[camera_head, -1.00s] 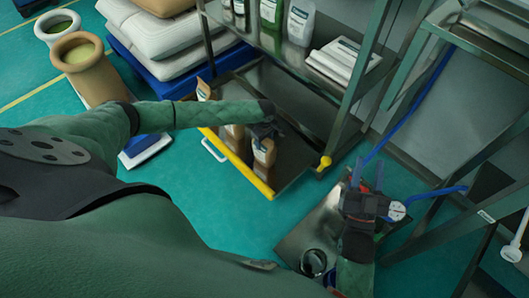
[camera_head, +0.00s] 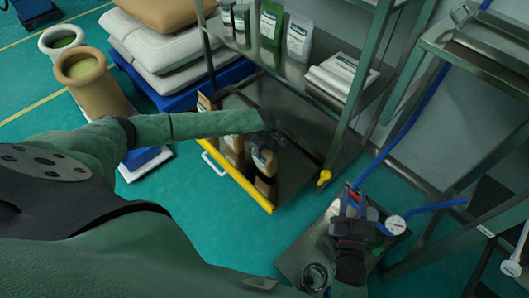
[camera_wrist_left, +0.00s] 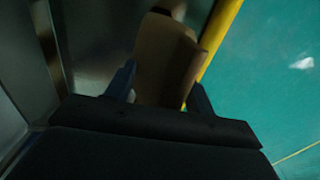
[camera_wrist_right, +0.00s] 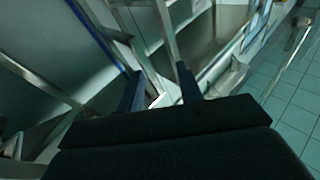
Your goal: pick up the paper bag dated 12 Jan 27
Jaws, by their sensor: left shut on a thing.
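My left gripper (camera_head: 268,139) is down at the lower shelf and is shut on a brown paper bag (camera_head: 265,166) with a white label. In the left wrist view the bag (camera_wrist_left: 165,62) stands between the two fingers of my left gripper (camera_wrist_left: 160,82). The label's date is not readable. Two more brown bags, a middle one (camera_head: 234,140) and a far one (camera_head: 204,103), stand in the same row to the left. My right gripper (camera_head: 352,205) is open and empty; its fingers stand apart in the right wrist view (camera_wrist_right: 160,82).
The upper shelf holds bottles, pouches (camera_head: 299,36) and a white stack (camera_head: 341,75). A gauge (camera_head: 397,225) and blue hose lie near my right gripper.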

